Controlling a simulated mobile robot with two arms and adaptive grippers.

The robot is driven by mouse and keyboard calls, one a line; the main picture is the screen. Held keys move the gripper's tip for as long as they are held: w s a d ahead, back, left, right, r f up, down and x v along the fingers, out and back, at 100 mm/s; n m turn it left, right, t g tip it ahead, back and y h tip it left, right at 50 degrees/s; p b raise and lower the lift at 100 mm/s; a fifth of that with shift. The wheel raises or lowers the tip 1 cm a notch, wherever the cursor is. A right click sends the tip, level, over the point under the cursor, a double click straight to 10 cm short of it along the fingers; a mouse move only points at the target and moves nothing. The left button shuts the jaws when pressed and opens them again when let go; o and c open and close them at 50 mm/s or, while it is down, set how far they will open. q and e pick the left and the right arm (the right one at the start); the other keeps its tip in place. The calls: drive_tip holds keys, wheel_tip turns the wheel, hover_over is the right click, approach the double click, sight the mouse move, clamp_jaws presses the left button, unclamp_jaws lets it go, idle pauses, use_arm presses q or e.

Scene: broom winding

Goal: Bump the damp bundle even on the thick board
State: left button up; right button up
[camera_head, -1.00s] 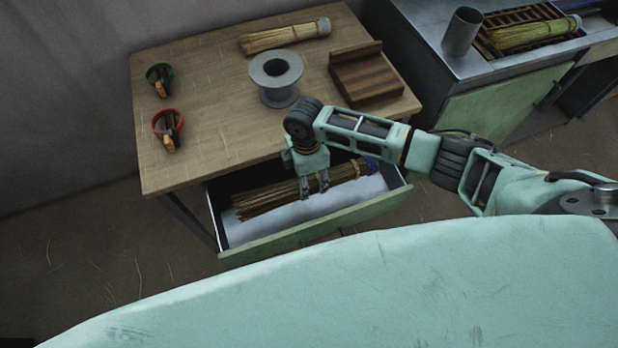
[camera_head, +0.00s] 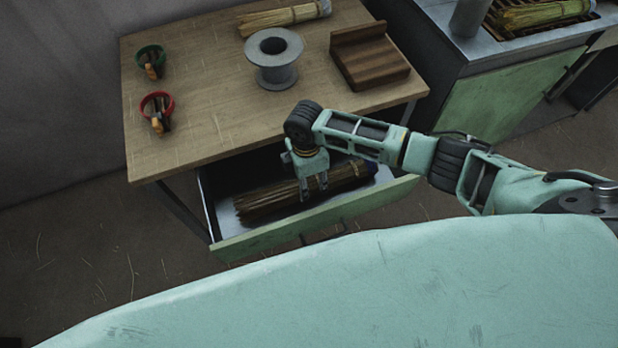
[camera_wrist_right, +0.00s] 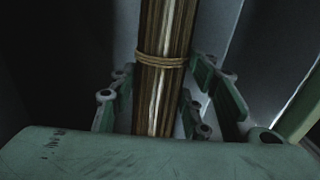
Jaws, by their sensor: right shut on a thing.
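A brown straw bundle (camera_head: 265,202) lies along the open drawer (camera_head: 300,231) under the table. My right gripper (camera_head: 314,190) points down from above and is shut around the middle of the bundle. In the right wrist view the bundle (camera_wrist_right: 160,80) stands between the fingers, with a thin tie band around it; the gripper (camera_wrist_right: 160,118) shows on both sides. Whether the bundle touches the drawer floor I cannot tell. The thick wooden board (camera_head: 368,62), with a raised ledge along its back, sits on the table's right side. My left gripper is not in view.
A metal counter at right bears a cylinder (camera_head: 468,16) and another bundle (camera_head: 545,14) on a rack.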

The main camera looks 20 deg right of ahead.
idle(0.4)
drive_tip(key=o, duration=1)
drive_tip(key=r, duration=0.8)
drive_tip(key=w+r, duration=0.1)
drive_tip(key=r, duration=0.3)
drive_tip(key=shift+s+f, duration=0.1)
drive_tip(key=shift+f, duration=0.05)
